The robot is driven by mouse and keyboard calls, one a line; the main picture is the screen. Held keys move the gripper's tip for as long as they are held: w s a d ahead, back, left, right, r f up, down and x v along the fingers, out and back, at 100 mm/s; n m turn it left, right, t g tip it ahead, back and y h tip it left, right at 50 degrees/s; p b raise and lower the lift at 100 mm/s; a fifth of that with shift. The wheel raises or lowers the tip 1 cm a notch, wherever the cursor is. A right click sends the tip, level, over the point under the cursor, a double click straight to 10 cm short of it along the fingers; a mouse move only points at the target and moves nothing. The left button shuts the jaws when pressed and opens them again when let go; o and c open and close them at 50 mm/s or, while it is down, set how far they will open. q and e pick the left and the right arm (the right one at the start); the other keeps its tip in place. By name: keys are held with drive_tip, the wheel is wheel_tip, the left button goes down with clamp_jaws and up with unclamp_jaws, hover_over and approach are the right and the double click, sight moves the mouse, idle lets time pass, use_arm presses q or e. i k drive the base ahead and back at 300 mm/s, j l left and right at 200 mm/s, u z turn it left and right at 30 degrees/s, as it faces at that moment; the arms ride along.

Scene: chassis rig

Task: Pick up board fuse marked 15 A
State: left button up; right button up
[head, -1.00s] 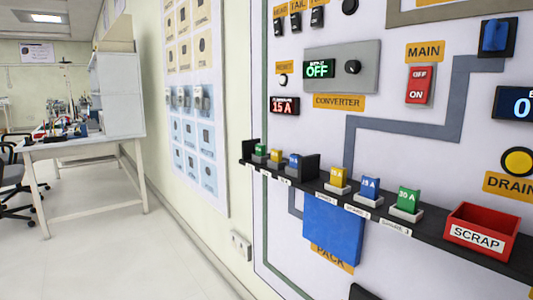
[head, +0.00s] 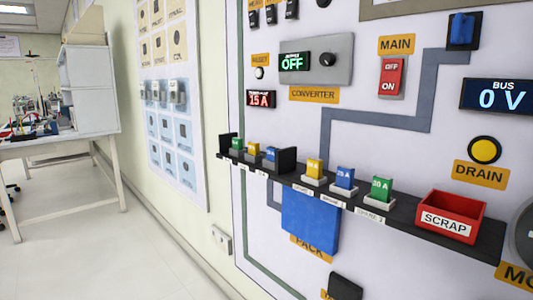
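A row of fuses stands on a black shelf (head: 400,213) on the wall panel. To the left, in a black holder (head: 286,160), are a small green fuse (head: 237,144), a yellow fuse (head: 253,149) and a blue fuse (head: 269,153); their markings are too small to read. To the right, on pale bases, stand a larger yellow fuse (head: 315,167), a blue fuse (head: 345,177) that appears to read 15 A, and a green fuse (head: 381,188) that appears to read 30 A. Neither of my grippers is in view.
A red SCRAP bin (head: 450,216) stands at the shelf's right end. A blue pack (head: 310,222) hangs below the shelf. A red display (head: 260,98) reads 15 A, and the bus display (head: 497,95) reads 0 V. A white workbench (head: 60,147) stands far left; the floor is clear.

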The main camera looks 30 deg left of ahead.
sight(271, 151)
drive_tip(key=i+j+u, duration=0.15)
drive_tip(key=j, duration=0.2)
drive_tip(key=i+j+u, duration=0.1)
drive_tip(key=j, duration=0.25)
drive_tip(key=i+j+u, duration=0.15)
drive_tip(key=i+j, duration=0.1)
drive_tip(key=j, duration=0.05)
